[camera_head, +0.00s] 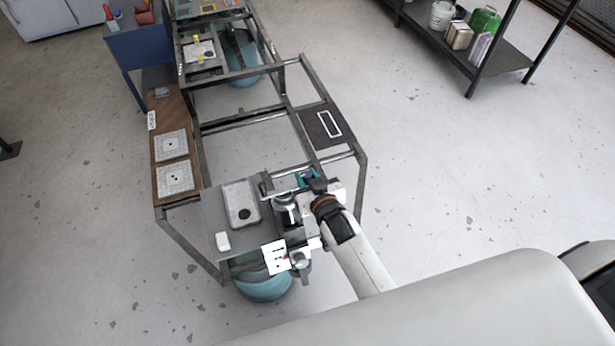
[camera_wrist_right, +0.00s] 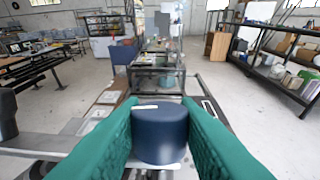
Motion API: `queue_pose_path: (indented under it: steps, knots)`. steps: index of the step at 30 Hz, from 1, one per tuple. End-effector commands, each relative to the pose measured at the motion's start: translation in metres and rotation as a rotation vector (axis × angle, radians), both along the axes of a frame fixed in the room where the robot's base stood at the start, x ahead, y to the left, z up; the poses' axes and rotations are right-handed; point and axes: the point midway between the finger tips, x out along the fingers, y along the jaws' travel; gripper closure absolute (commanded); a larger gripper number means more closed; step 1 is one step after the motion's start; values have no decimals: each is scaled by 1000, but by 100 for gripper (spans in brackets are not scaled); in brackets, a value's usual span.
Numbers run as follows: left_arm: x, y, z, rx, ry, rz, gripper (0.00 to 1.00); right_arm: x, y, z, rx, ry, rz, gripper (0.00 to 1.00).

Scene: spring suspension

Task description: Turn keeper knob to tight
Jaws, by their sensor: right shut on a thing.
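The keeper knob (camera_wrist_right: 160,132) is a dark blue round knob with a white line on its top, pointing left in the right wrist view. My right gripper (camera_wrist_right: 160,112) has its two green fingers shut on the knob's sides. My left gripper is not in view.
A light tray with a dark round spot (camera_head: 242,203) and a small white block (camera_head: 223,241) are on the bench top. A brown board with two square plates (camera_head: 172,145) lies to the left. A black shelf (camera_head: 470,50) stands far right; the floor between is clear.

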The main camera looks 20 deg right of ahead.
Motion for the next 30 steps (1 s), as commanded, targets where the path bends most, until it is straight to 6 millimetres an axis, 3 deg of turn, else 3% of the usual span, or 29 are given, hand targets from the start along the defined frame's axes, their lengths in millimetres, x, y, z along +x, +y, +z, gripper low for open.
queue_pose_path:
  steps: [4, 5, 8, 20, 30]
  knots:
    - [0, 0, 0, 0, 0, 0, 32, 2, 0, 4, 0, -11, 1, 94]
    - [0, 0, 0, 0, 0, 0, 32, 2, 0, 4, 0, -11, 1, 67]
    - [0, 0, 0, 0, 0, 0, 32, 2, 0, 4, 1, -9, 1, 51]
    - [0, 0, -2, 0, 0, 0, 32, -7, 0, 3, 1, -5, 1, 51]
    - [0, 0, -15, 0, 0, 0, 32, -70, -5, 21, 1, -4, 1, 51]
